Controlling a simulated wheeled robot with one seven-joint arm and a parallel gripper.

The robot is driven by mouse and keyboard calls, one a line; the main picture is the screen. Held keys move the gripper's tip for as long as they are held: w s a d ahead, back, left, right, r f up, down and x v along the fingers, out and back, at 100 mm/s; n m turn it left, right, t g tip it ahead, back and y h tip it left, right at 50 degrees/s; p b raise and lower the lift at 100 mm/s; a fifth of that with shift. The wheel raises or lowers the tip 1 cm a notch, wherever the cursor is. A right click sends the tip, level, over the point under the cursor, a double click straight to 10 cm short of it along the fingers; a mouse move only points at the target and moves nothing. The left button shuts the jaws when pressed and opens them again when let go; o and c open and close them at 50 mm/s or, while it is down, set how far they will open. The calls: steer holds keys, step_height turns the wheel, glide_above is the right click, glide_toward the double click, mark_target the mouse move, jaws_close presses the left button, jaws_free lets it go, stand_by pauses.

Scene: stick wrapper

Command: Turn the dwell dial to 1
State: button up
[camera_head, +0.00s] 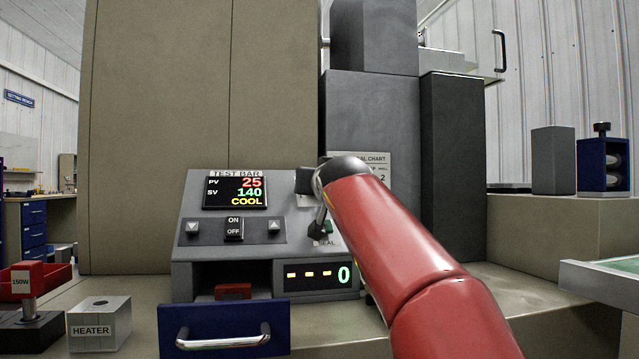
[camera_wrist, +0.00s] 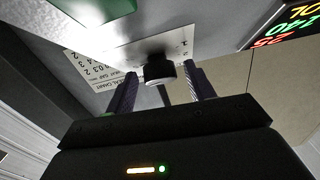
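The dwell dial appears to be the small black round knob (camera_wrist: 158,70) on a white label plate in the wrist view. My gripper (camera_wrist: 161,88) points at it, with one ridged finger on each side. The fingers stand apart, with gaps visible between them and the knob. In the head view my gripper (camera_head: 312,190) is at the right side of the test bar unit (camera_head: 215,258), and my red arm hides the dial. The dial's pointer and setting cannot be read.
The unit's display (camera_head: 235,192) reads PV 25, SV 140, COOL. A lower display (camera_head: 316,275) ends in a green 0. A blue drawer (camera_head: 223,328) sticks out in front. A heater block (camera_head: 98,325) stands at left. A chart (camera_wrist: 97,75) is beside the dial.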

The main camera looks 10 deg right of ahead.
steer(key=c, duration=0.9)
